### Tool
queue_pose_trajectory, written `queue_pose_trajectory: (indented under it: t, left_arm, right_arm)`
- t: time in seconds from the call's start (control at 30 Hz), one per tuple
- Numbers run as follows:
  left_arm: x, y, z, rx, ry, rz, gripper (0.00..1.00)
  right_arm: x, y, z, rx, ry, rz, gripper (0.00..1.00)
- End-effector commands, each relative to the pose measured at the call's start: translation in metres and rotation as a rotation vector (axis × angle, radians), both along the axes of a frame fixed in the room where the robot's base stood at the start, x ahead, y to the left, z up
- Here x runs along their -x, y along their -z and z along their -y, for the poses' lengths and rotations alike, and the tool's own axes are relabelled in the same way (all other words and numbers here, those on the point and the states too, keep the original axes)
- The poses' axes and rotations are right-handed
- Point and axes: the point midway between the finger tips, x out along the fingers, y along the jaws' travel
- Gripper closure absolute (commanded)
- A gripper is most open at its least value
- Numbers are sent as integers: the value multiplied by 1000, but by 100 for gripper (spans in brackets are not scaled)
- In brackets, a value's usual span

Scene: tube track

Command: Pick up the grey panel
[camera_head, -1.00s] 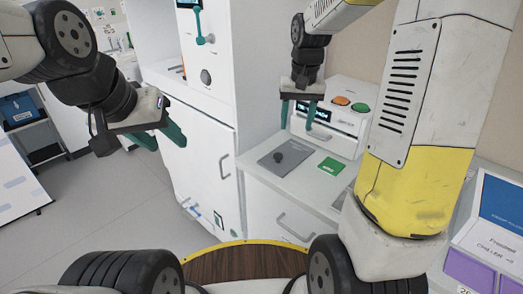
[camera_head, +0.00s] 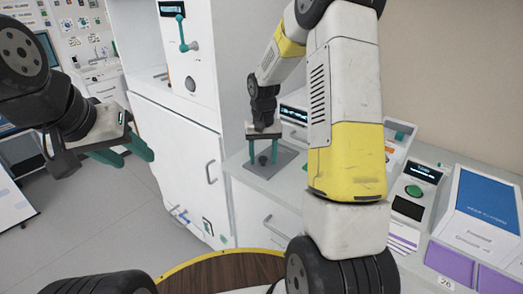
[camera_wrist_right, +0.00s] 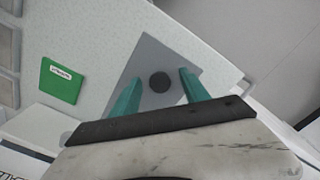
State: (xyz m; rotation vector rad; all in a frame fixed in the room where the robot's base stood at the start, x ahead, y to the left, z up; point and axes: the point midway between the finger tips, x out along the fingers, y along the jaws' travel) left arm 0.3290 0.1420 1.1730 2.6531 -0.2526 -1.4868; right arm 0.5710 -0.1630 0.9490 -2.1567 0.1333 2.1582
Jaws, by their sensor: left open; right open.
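The grey panel (camera_head: 284,160) lies flat on the white counter and has a dark round knob (camera_head: 262,160) on it. In the right wrist view the panel (camera_wrist_right: 150,58) shows as a grey plate with the dark knob (camera_wrist_right: 159,82) near its middle. My right gripper (camera_head: 263,161) is open above the panel. In the right wrist view its teal fingers (camera_wrist_right: 160,92) stand on either side of the knob, apart from each other; I cannot tell how far above the panel they are. My left gripper (camera_head: 128,158) is open and empty in the air at the left, away from the counter.
A green card (camera_wrist_right: 61,81) lies on the counter beside the panel. A device with a green button (camera_head: 414,191) and a blue-and-white box (camera_head: 485,205) stand to the right. A tall white cabinet (camera_head: 175,150) stands left of the counter.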

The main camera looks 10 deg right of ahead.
Motion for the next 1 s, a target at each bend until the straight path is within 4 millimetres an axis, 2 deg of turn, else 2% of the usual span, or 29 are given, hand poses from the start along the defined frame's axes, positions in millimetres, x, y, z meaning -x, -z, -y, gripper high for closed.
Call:
queue_pose_trajectory:
  t: [0.2,0.27,0.4,0.5,0.83,1.0]
  left_arm:
    - [0,0,0,0,0,0,55]
    - [0,0,0,0,0,0,55]
    - [0,0,0,0,0,0,55]
    - [0,0,0,0,0,0,55]
    - [0,0,0,0,0,0,55]
    - [0,0,0,0,0,0,55]
  right_arm:
    - [0,1,0,0,0,1,46]
    - [0,1,0,0,0,1,56]
    - [0,1,0,0,0,1,84]
    - [0,1,0,0,0,1,100]
    - [0,0,0,0,0,2,100]
    - [-1,-9,0,0,0,3,100]
